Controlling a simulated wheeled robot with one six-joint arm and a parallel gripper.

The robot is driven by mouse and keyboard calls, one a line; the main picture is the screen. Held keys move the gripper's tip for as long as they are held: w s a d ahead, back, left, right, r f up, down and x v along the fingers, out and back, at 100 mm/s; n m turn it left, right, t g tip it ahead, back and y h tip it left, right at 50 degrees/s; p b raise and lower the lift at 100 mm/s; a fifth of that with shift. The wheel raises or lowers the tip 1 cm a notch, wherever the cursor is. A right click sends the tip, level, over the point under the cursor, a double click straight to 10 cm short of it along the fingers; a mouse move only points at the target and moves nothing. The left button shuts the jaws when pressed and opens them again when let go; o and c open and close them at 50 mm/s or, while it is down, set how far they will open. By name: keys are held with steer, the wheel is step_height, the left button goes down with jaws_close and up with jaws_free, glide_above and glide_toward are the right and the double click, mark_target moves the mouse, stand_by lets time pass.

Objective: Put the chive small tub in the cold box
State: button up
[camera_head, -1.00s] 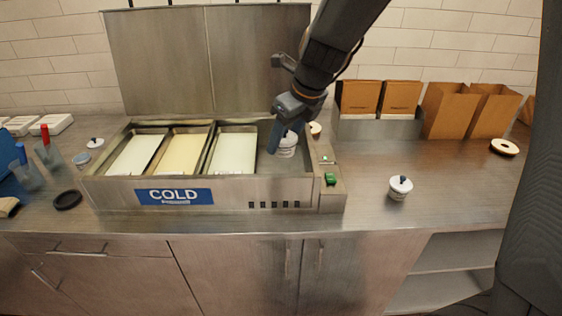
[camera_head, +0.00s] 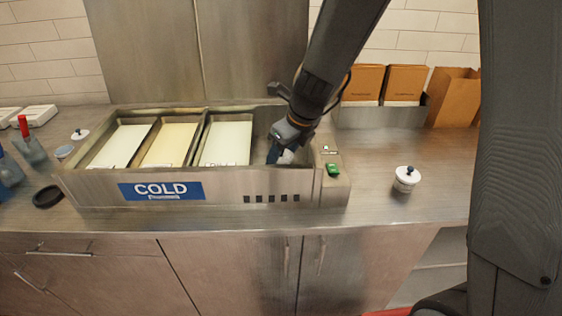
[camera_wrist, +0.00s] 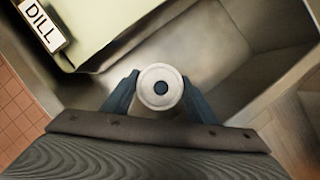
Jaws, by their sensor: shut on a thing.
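My gripper (camera_head: 279,154) is shut on a small white tub (camera_head: 287,157) and holds it down inside the empty right-hand bay of the cold box (camera_head: 253,182). In the wrist view the tub (camera_wrist: 160,87) shows from above as a white round lid with a dark knob, between the two blue fingers (camera_wrist: 160,95). Its label is not readable, so I cannot tell its flavour. The arm hides part of it in the head view. I cannot tell whether the tub touches the bay floor.
Three filled pans (camera_head: 226,143) sit left of the bay; the nearest has a DILL label (camera_wrist: 41,26). The raised lid (camera_head: 197,55) stands behind. Another white tub (camera_head: 406,179) is on the counter at right. Paper bags (camera_head: 404,84) stand at the back right.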

steer(key=shift+f, duration=0.65)
steer(key=shift+f, duration=0.15)
steer(key=o, duration=0.8)
steer(key=p+v, duration=0.1)
steer(key=v, duration=1.1)
